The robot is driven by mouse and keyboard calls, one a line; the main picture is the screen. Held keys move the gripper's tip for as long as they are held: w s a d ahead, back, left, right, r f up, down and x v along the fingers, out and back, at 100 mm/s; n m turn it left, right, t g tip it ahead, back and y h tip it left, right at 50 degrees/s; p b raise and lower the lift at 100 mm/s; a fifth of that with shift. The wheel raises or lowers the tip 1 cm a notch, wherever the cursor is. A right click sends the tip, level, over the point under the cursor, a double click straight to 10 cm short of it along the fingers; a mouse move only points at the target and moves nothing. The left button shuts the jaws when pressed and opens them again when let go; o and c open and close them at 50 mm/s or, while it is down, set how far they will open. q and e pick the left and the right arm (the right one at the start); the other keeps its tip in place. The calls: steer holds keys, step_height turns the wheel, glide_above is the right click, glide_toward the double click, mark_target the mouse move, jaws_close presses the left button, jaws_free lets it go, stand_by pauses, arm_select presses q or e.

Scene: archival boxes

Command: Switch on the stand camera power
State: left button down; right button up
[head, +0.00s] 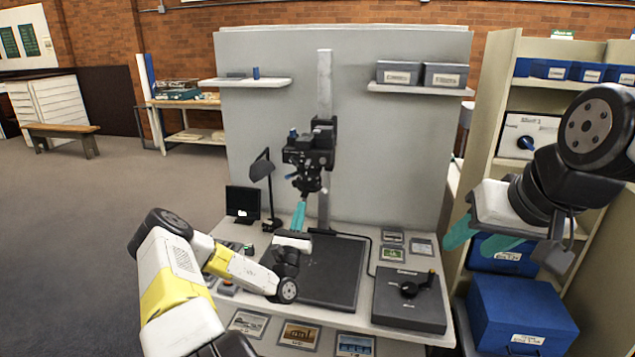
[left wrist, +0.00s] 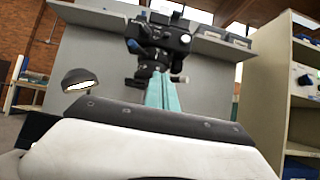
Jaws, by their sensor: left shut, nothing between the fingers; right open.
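The stand camera (head: 310,150) is a black unit on a pale upright column (head: 324,80) behind the table. It also shows in the left wrist view (left wrist: 160,40). I cannot make out its power switch. My left gripper (head: 299,212) points up, its teal fingers shut and empty, tips just below the camera; in the left wrist view the fingers (left wrist: 161,92) overlap the camera's lower part. I cannot tell whether they touch it. My right gripper (head: 470,243) is open and empty, off to the right in front of the shelves.
A dark baseboard (head: 335,270) lies under the camera. A grey control box (head: 408,302) with a black knob sits at the right. A desk lamp (head: 262,168) and small monitor (head: 242,202) stand at the left.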

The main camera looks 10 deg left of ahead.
mark_target(308, 162)
arm_select(q)
steer(key=x, duration=0.9)
steer(key=shift+d+r, duration=0.1)
steer(key=r, duration=0.4)
steer(key=shift+s, duration=0.35)
